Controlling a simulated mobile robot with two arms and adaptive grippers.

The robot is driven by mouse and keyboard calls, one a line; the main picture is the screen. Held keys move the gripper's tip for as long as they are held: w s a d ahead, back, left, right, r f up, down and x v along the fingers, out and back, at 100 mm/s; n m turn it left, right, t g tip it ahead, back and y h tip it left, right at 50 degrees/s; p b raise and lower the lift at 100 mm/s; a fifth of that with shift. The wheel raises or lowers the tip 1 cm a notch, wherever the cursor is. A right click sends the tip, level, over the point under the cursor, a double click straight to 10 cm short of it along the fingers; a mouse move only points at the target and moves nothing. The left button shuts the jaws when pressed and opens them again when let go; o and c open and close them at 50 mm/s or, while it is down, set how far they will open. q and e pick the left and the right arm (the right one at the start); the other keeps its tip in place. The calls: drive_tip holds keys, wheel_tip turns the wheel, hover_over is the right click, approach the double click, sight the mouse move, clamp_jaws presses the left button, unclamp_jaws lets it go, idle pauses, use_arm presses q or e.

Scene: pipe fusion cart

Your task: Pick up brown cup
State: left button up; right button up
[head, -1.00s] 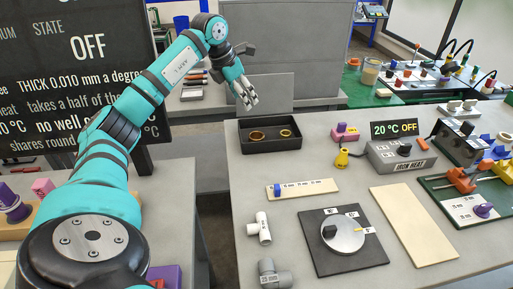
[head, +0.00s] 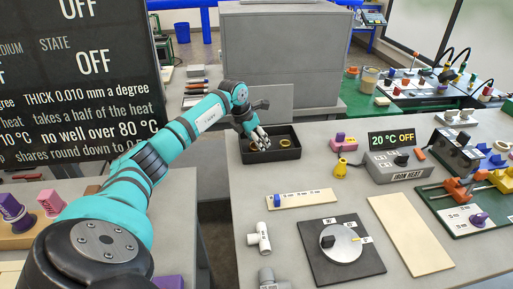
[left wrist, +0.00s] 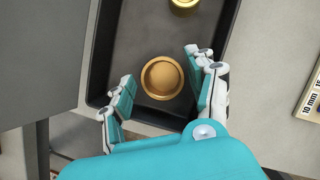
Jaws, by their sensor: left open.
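The brown cup (left wrist: 162,78) is a small round brown-gold piece in the black tray (left wrist: 110,50). In the left wrist view it sits between and a little beyond the spread fingers of my left gripper (left wrist: 162,98), which is open and empty. In the head view my left gripper (head: 258,140) hangs over the left part of the tray (head: 270,156), and the cup (head: 253,148) is partly hidden by the fingers. A second brass-coloured ring-like piece (head: 284,142) lies to the right in the tray; it also shows at the top of the left wrist view (left wrist: 185,2). My right gripper is not in view.
The grey table (head: 225,215) bears the tray near its far left edge. A pink block (head: 340,140), a yellow weight-like piece (head: 341,167) and an iron heat box (head: 395,165) stand to the right. A tall grey cabinet (head: 285,50) stands behind.

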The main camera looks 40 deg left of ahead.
use_arm(q)
drive_tip(key=shift+x, duration=1.3)
drive_tip(key=c, duration=0.8)
drive_tip(key=shift+c, duration=0.2)
drive_tip(key=shift+r, duration=0.15)
